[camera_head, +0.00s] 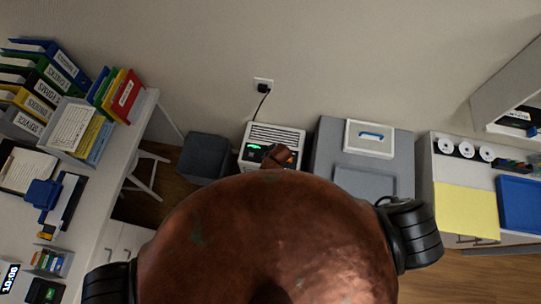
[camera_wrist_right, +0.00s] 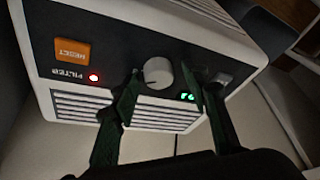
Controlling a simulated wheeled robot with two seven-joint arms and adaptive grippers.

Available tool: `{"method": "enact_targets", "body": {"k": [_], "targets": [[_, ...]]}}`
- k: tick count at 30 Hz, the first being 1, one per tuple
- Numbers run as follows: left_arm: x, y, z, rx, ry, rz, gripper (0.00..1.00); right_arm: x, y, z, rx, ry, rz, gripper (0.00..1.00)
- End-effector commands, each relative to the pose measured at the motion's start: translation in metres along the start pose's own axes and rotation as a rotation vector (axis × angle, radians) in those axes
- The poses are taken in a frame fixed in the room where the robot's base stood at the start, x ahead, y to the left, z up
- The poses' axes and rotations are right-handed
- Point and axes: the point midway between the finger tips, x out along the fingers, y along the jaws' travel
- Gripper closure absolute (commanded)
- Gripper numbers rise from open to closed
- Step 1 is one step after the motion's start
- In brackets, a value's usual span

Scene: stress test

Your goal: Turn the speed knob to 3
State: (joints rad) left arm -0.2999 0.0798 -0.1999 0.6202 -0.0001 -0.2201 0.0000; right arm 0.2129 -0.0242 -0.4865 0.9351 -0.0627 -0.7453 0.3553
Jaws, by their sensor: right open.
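The white speed knob (camera_wrist_right: 158,72) sits on the dark front panel of a white device (camera_wrist_right: 50,20) in the right wrist view. My right gripper (camera_wrist_right: 160,80) is open, with one dark green finger on each side of the knob. I cannot tell whether the fingers touch it. The knob's pointer and scale numbers are not readable. A small green display (camera_wrist_right: 187,97) is lit beside the knob, partly behind a finger. In the head view the device (camera_head: 275,132) stands against the wall, its front partly covered by my arm. My left gripper is not in view.
On the panel are an orange RESET button (camera_wrist_right: 73,51) and a red FILTER light (camera_wrist_right: 94,77). A dark bin (camera_head: 205,157) stands left of the device and a grey cabinet (camera_head: 335,150) right of it. A cord runs up to a wall socket (camera_head: 263,86).

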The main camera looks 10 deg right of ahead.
Motion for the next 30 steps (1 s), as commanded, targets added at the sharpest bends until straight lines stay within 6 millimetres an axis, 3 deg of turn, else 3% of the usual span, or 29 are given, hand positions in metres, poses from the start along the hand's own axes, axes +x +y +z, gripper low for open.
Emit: {"method": "enact_targets", "body": {"k": [11, 30], "targets": [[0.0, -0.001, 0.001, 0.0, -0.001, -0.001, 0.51, -0.01, 0.0, -0.001, 0.0, 0.003, -0.001, 0.58], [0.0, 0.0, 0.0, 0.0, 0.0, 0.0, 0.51, -0.106, 0.0, -0.001, 0.001, 0.002, -0.001, 0.58]]}}
